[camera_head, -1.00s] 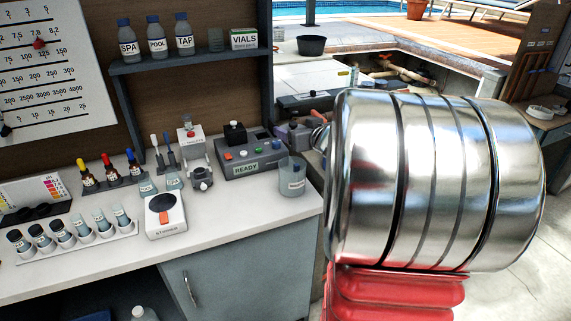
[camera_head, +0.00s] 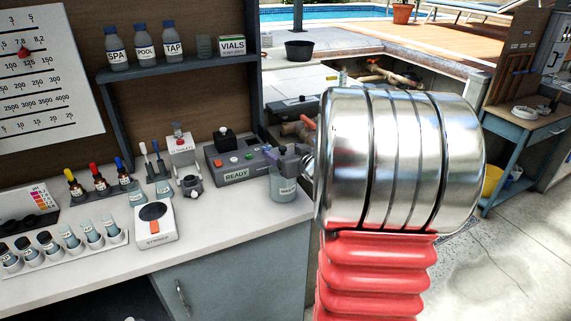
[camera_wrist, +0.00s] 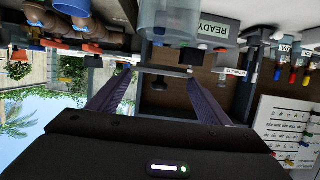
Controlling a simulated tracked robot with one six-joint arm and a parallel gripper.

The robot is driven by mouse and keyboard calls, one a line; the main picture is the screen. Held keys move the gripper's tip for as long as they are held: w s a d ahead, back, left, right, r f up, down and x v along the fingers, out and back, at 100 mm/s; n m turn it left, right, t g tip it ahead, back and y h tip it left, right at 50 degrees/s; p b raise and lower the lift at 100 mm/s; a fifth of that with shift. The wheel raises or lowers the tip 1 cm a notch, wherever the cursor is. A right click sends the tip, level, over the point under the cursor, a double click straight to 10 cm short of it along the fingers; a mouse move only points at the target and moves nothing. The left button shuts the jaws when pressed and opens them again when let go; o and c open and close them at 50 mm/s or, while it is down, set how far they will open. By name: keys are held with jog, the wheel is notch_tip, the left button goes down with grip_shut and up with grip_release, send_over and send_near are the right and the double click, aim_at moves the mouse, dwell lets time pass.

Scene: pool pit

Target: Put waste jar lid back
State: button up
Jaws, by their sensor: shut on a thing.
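The waste jar (camera_head: 284,190), clear with a label, stands upright at the right end of the white counter. My gripper (camera_head: 285,157) is at the jar's mouth in the head view, hiding its rim. In the wrist view, which is upside down, my two fingers (camera_wrist: 158,80) are shut on a thin, dark, flat lid (camera_wrist: 165,71), seen nearly edge-on. The clear jar (camera_wrist: 168,18) shows beyond the lid. I cannot tell whether the lid touches the rim.
A grey READY device (camera_head: 236,160) stands just left of the jar. A stirrer (camera_head: 156,221), dropper bottles (camera_head: 99,183) and a vial rack (camera_head: 70,251) fill the counter farther left. A shelf (camera_head: 185,69) with bottles is above. The counter's right edge is close to the jar.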

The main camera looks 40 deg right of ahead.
jog(key=shift+f, duration=1.85)
jog(key=shift+f, duration=0.35)
jog(key=o, duration=1)
jog(key=shift+o, duration=0.2)
jog(key=shift+r, duration=0.4)
jog(key=v, duration=1.2)
jog(key=shift+w+a, duration=0.1)
jog(key=shift+a, duration=0.05)
